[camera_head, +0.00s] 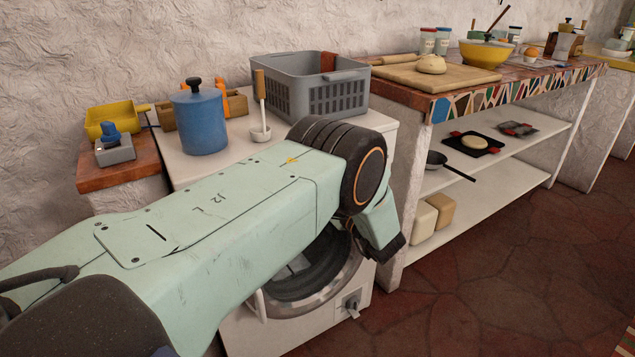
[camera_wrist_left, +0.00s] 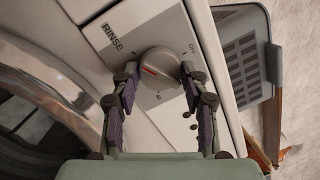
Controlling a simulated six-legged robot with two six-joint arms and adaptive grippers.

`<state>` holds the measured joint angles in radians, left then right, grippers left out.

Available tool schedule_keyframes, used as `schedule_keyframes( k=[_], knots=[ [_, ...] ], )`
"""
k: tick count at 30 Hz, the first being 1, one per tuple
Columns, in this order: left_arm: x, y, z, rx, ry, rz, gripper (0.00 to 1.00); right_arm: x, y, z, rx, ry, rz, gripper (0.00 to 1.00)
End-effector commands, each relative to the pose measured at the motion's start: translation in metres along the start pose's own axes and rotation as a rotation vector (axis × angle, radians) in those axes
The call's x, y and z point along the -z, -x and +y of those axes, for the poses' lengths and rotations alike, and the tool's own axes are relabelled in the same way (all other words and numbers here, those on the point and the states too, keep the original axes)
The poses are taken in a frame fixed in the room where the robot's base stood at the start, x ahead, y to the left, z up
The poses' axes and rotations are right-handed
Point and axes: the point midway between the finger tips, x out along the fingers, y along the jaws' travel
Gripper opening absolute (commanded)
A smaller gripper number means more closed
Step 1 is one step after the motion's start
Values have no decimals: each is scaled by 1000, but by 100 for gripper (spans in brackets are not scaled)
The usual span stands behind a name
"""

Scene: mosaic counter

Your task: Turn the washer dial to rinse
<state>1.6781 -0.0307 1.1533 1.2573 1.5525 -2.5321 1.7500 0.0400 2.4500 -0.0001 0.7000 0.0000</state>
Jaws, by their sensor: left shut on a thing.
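The washer dial (camera_wrist_left: 161,66) is a round grey-white knob with a red mark, in the left wrist view. The red mark lies toward the knob's left side and does not clearly line up with a label. My left gripper (camera_wrist_left: 157,74) is shut on the dial, a fingertip at each side. In the head view my left arm covers the dial and part of the white washer (camera_head: 240,335). My right gripper is not in view.
The round door (camera_head: 345,285) is below my arm. A shelf unit (camera_head: 500,150) stands to the right; the floor (camera_head: 480,280) before it is clear.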

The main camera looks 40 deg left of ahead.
Motion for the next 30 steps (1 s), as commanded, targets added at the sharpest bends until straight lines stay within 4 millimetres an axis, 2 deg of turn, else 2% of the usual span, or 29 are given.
schedule_keyframes(
  k=[8,9,17,26,30],
  knots=[
    [0,0,-1,1,-2,-1,13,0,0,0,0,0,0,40],
    [0,0,0,1,-2,-1,46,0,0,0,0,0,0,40],
    [0,0,0,0,-1,-1,68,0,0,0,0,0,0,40],
    [0,1,0,0,-1,0,68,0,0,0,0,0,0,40],
    [1,11,0,1,-2,2,68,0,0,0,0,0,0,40]
  ],
)
